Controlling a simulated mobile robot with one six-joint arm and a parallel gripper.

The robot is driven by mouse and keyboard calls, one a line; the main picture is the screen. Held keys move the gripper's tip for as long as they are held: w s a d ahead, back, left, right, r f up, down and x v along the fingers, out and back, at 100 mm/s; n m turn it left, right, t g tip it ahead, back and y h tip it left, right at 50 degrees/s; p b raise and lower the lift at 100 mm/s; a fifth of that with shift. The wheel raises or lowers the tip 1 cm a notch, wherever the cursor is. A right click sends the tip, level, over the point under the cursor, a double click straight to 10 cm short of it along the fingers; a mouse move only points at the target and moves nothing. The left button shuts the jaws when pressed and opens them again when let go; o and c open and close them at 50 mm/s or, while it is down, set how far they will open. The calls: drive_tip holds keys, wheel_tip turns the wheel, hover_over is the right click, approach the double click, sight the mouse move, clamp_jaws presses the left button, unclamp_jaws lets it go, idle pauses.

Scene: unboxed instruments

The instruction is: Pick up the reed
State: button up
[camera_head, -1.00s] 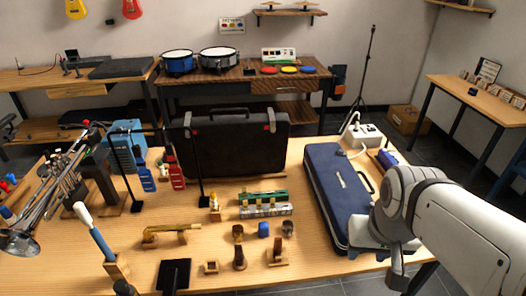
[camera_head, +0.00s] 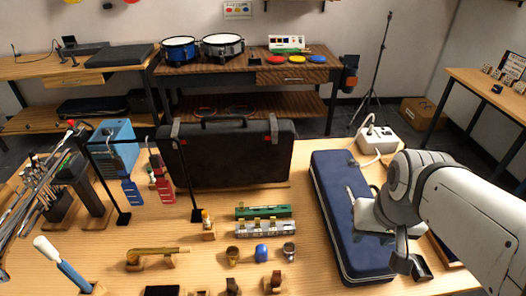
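I cannot make out a reed for certain among the small items on the wooden table (camera_head: 330,279). Two small brown pieces, one left (camera_head: 233,287) and one right (camera_head: 273,281), stand at the front edge, partly cut off by the frame. Behind them are a brass-coloured cup-like piece (camera_head: 232,255), a blue one (camera_head: 262,251) and a grey one (camera_head: 289,251). My gripper (camera_head: 412,266) is at the right, over the near right side of the blue case (camera_head: 340,215), well right of these small pieces. Its fingers are small and partly hidden, so its opening is unclear.
A large black case (camera_head: 228,155) stands at the back. Green (camera_head: 263,212) and silver (camera_head: 265,229) harmonica-like pieces lie mid-table. Bare wood lies between the small items and the blue case.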

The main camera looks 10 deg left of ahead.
drive_tip(key=w+a+f+n+b, duration=0.1)
drive_tip(key=w+a+f, duration=0.1)
drive_tip(key=w+a, duration=0.65)
drive_tip(key=n+b, duration=0.2)
hover_over(241, 202)
drive_tip(key=s+d, duration=0.1)
drive_tip(key=s, duration=0.1)
drive_tip(key=s+f+x, duration=0.1)
drive_tip(key=s+x, duration=0.1)
drive_tip(key=x, duration=0.8)
drive_tip(key=shift+t+y, duration=0.3)
drive_tip(key=shift+y, duration=0.1)
drive_tip(key=x, duration=0.6)
drive_tip(key=shift+a+f, duration=0.2)
drive_tip(key=shift+a, duration=0.05)
drive_tip(key=shift+w+f, duration=0.1)
drive_tip(key=shift+f, duration=0.2)
drive_tip(key=shift+c, duration=0.2)
clamp_jaws()
